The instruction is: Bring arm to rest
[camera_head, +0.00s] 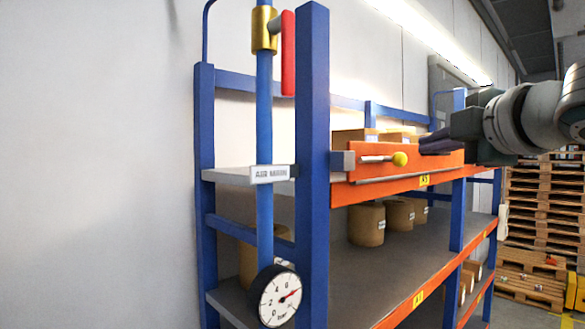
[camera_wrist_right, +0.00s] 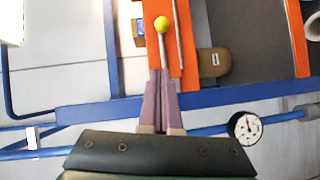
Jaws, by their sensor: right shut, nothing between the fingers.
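My right gripper (camera_head: 428,144) comes in from the right in the head view, in front of the orange shelf beam (camera_head: 440,166). Its purplish fingers are shut together with nothing between them; they also show in the wrist view (camera_wrist_right: 160,76). The fingertips are close to the yellow-knobbed lever (camera_head: 399,159) on the beam, which also shows beyond the fingertips in the wrist view (camera_wrist_right: 162,24). I cannot tell the exact gap between them. My left gripper is in neither view.
A blue air pipe with a brass valve (camera_head: 264,30), red handle (camera_head: 288,53) and dial gauge (camera_head: 279,297) runs down the rack's near end. Cardboard drums (camera_head: 366,224) stand on the shelf. Pallets (camera_head: 535,215) are stacked at right. Floor left of the rack is out of view.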

